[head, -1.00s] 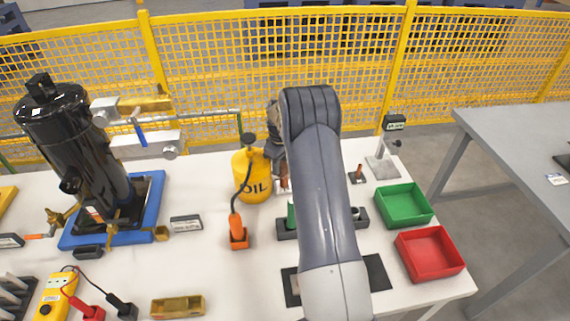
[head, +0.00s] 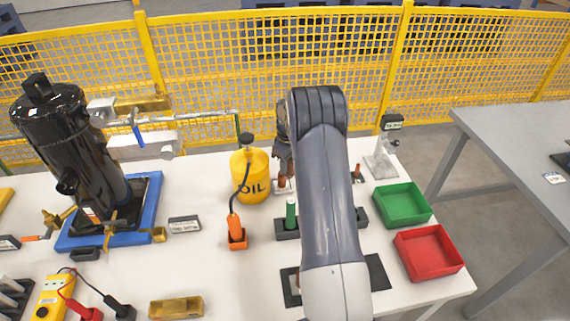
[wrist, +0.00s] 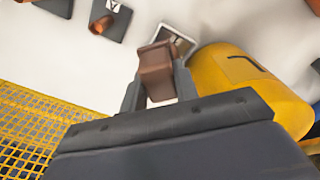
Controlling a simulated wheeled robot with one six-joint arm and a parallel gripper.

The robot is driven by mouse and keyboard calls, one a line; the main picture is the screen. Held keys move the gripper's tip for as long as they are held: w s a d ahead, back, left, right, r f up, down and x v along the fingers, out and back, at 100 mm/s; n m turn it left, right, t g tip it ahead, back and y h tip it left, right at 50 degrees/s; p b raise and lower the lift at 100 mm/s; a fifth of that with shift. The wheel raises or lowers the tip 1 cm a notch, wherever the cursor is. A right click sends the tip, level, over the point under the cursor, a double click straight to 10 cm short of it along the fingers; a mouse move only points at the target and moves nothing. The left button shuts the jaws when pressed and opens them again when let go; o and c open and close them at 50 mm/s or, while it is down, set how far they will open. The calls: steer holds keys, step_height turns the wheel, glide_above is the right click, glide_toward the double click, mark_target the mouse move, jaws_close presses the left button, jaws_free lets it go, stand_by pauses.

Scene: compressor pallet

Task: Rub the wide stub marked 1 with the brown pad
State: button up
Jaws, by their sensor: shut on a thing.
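My gripper (wrist: 158,92) is shut on the brown pad (wrist: 157,68), which juts out past the fingertips in the wrist view. In the head view my gripper (head: 285,155) hangs just right of the yellow oil can, partly behind my arm. A pale-edged plate (wrist: 185,42) lies just beyond the pad in the wrist view; the pad hides part of it, and I cannot tell whether they touch. A copper stub (wrist: 101,25) stands on a dark plate farther left. A small copper stub also shows right of my arm in the head view (head: 357,174). No number is readable on the stubs.
The yellow oil can (head: 257,178) stands close to my gripper. A green-handled tool (head: 291,212) sits in a dark holder, partly behind my arm. Green (head: 402,203) and red (head: 428,252) trays lie at right. A yellow mesh fence (head: 220,70) runs behind the table.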

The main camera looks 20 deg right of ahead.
steer(key=shift+r+p, duration=1.75)
steer(key=shift+r, duration=1.3)
steer(key=shift+r, duration=0.1)
steer(key=shift+r+p, duration=1)
steer(key=shift+r, duration=0.45)
steer(key=shift+f, duration=0.1)
